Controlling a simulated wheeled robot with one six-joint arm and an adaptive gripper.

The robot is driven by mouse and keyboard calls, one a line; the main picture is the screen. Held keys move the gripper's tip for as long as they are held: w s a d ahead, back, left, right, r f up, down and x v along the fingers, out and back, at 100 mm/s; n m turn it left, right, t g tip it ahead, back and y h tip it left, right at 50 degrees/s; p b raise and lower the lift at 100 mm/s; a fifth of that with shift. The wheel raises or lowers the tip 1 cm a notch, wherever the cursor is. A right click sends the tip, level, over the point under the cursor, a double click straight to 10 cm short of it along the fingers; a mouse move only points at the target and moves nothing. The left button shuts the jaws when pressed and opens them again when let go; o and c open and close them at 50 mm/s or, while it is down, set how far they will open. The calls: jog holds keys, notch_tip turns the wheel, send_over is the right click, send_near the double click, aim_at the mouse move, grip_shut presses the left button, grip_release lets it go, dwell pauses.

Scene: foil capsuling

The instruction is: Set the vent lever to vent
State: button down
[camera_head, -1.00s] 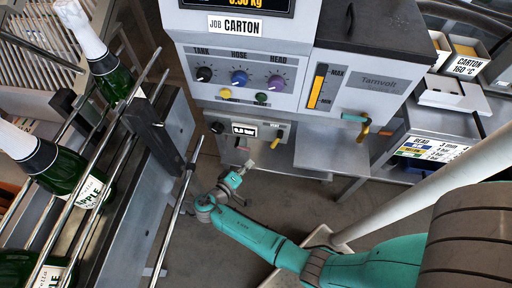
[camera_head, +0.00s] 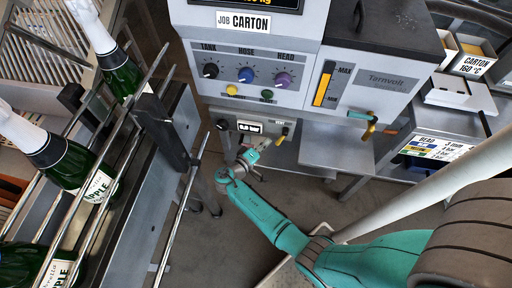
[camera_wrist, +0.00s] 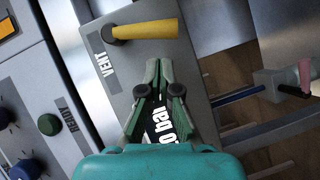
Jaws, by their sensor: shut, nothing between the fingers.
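The vent lever (camera_wrist: 145,29) is a yellow handle on a dark pivot. In the wrist view it points right across a grey panel, with the VENT label (camera_wrist: 106,66) just below its pivot. In the head view the lever (camera_head: 283,136) is small, at the right of the lower panel. My gripper (camera_wrist: 164,66) is shut and empty, its fingertips just below the lever in the wrist view. A small gap seems to lie between them, but I cannot tell the depth. In the head view my gripper (camera_head: 246,156) is in front of the lower panel, left of the lever.
A pressure display (camera_head: 250,127) sits on the same panel, partly behind my fingers in the wrist view. Knobs (camera_head: 245,75) are above it. Another yellow handle (camera_head: 370,130) is at right. A bottle rack with rails (camera_head: 195,165) stands close on the left.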

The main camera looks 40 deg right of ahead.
aim_at(278, 143)
jog(key=shift+s+d+f, duration=0.2)
jog(key=shift+s+d, duration=0.15)
jog(key=shift+d, duration=0.1)
jog(key=shift+s+d+f, duration=0.15)
jog(key=shift+s+d, duration=0.2)
jog(key=shift+d, duration=0.1)
jog(key=shift+s+d+f+n+h, duration=0.3)
jog(key=shift+s+d+f+n, duration=0.05)
jog(key=shift+s+d+n, duration=0.1)
jog(key=shift+s+d+f, duration=0.2)
jog(key=shift+s, duration=0.1)
jog(key=shift+w, duration=0.1)
